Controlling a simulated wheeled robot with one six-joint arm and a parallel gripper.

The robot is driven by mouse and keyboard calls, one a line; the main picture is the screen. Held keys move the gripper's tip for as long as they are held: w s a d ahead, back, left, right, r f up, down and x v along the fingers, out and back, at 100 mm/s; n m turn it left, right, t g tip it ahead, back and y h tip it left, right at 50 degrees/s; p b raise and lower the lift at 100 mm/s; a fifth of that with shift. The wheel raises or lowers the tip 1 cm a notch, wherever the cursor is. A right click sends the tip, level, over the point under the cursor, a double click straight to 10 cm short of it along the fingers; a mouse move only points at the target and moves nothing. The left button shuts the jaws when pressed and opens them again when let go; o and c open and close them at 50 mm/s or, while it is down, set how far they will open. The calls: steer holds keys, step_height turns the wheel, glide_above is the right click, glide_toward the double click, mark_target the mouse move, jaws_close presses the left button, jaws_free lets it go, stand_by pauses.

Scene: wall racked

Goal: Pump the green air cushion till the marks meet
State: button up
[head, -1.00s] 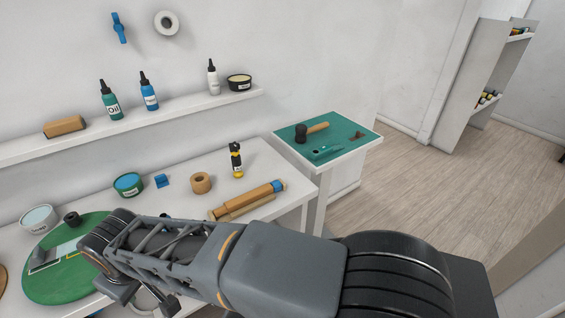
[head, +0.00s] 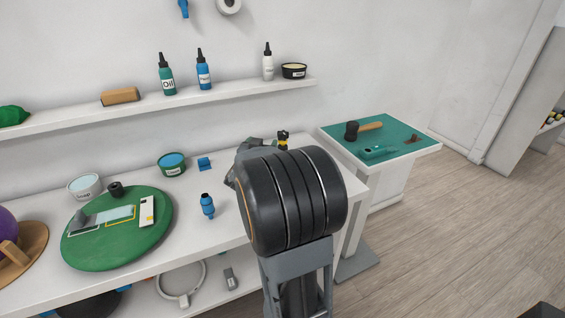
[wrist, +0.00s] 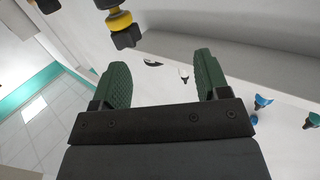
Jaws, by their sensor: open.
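A round green disc (head: 85,249) lies on the left of the white bench. A grey wedge-like piece, a framed teal patch, a white card (head: 147,211) with small marks and a black knob (head: 116,188) sit on it. I cannot tell whether this disc or the green lump (head: 13,115) at the shelf's left end is the air cushion. The marks are too small to read. My gripper (wrist: 162,62) is open and empty in the wrist view, its green fingers wide apart. In the head view my arm hides it, to the right of the disc.
A yellow-and-black item (wrist: 120,22) is beyond the fingers. A blue bottle (head: 208,206), a green tub (head: 172,164) and a blue block (head: 204,163) stand on the bench. Bottles line the wall shelf (head: 220,95). A side table (head: 402,150) holds a mallet (head: 362,130).

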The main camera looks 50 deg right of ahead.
mark_target(281, 137)
steer(key=d, duration=0.1)
steer(key=s+d+m+g+h, duration=0.1)
steer(key=d, duration=0.1)
steer(key=d+g+h, duration=0.1)
steer(key=shift+s+d+f+m, duration=0.25)
steer(key=shift+d+f+m, duration=0.05)
steer(key=shift+d, duration=0.05)
steer(key=shift+x, duration=2.8)
steer(key=shift+c, duration=0.5)
jaws_close()
